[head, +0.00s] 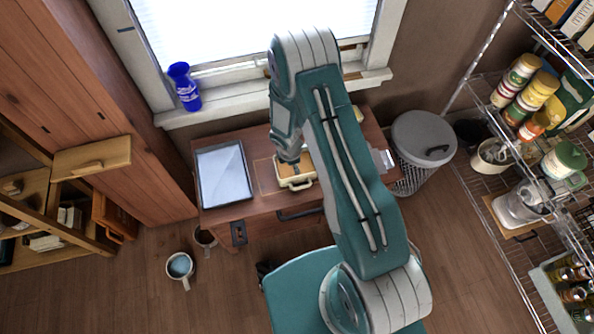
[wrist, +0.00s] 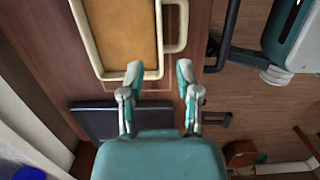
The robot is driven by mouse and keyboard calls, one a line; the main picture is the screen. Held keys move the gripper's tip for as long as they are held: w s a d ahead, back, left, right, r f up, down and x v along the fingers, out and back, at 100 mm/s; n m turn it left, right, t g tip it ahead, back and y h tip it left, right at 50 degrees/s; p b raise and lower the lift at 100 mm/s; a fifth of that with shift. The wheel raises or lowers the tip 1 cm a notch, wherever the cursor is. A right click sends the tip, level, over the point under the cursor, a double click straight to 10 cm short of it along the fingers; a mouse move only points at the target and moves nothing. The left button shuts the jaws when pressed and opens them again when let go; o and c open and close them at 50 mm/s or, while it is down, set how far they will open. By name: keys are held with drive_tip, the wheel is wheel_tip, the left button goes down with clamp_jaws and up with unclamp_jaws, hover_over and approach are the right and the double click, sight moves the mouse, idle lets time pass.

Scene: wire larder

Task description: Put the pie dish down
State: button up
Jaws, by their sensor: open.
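The pie dish is a cream rectangular dish with a golden-brown filling. In the head view its front rim (head: 297,185) and a handle show on the wooden table (head: 240,211), and my arm hides part of it. In the wrist view its rim (wrist: 158,42) and side handle lie just beyond my fingertips. A thin pale outline on the tabletop shows beside the dish. In the head view the fingers are hidden.
A dark-rimmed tray (head: 199,178) lies left of the dish. A blue bottle (head: 185,88) stands on the windowsill. A grey lidded bin (head: 423,138) is right of the table. Wire shelves (head: 483,128) with jars stand at right. Mugs (head: 180,267) sit on the floor.

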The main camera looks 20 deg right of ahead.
wheel_tip(320, 180, up, 29)
drive_tip(key=s+d+m+t, duration=0.2)
drive_tip(key=m, duration=0.6)
drive_tip(key=s+r+m+t+y, duration=0.1)
drive_tip(key=s+r+m+t, duration=0.2)
drive_tip(key=s+r+m, duration=0.7)
drive_tip(key=s+r, duration=0.8)
drive_tip(key=s, duration=0.2)
drive_tip(key=shift+a+y, duration=0.3)
drive_tip(key=shift+y, duration=0.1)
drive_tip(key=shift+d, duration=0.15)
